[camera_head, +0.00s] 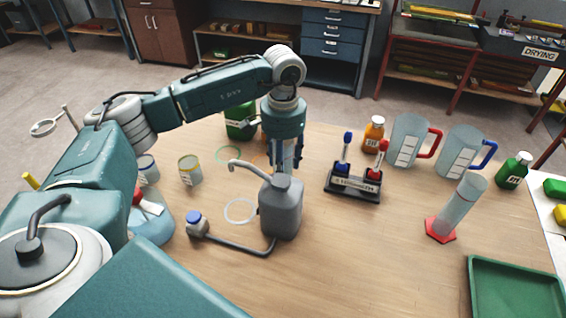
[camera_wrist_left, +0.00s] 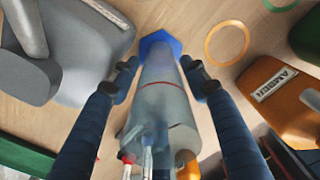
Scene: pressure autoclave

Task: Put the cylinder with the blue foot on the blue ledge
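The cylinder with the blue foot is clear; in the left wrist view its tube (camera_wrist_left: 160,85) runs between my fingers, with the blue foot (camera_wrist_left: 160,40) at the far end over the wooden tabletop. My left gripper (camera_wrist_left: 158,66) has a finger on each side of the tube, with narrow gaps visible, so it looks open around it. In the head view my left gripper (camera_head: 286,160) points down behind the grey spouted bottle (camera_head: 281,208), which hides the foot. I cannot make out a blue ledge. My right gripper is not in view.
A red-footed cylinder (camera_head: 455,212), a pen stand (camera_head: 353,184), red-handled (camera_head: 408,142) and blue-handled (camera_head: 460,152) jugs, and a green tray (camera_head: 510,290) stand to the right. The front middle of the table is clear.

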